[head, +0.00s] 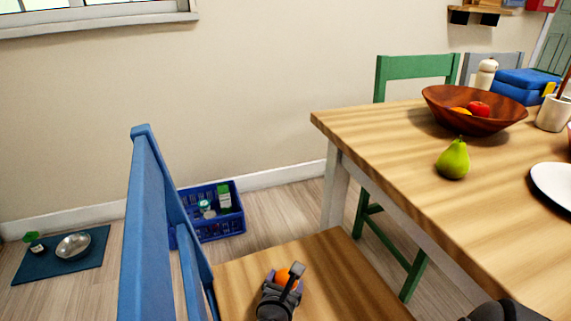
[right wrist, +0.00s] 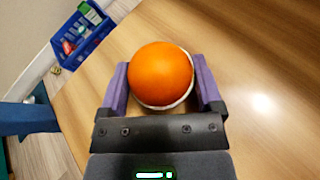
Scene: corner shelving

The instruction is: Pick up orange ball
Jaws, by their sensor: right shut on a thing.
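The orange ball (head: 284,278) is at the wooden seat of the blue chair in the head view. In the right wrist view the orange ball (right wrist: 161,74) sits between the purple finger pads, with a pale rim showing under its lower edge. My right gripper (head: 285,281) is shut on the ball, over the seat; it also shows in the right wrist view (right wrist: 163,88). I cannot tell whether the ball touches the seat.
The blue chair back (head: 145,225) rises left of the gripper. The wooden table (head: 400,150) stands to the right, bearing a pear (head: 453,160), a brown bowl (head: 475,120) with fruit and a white plate (head: 556,184). A blue crate (head: 222,229) is on the floor behind.

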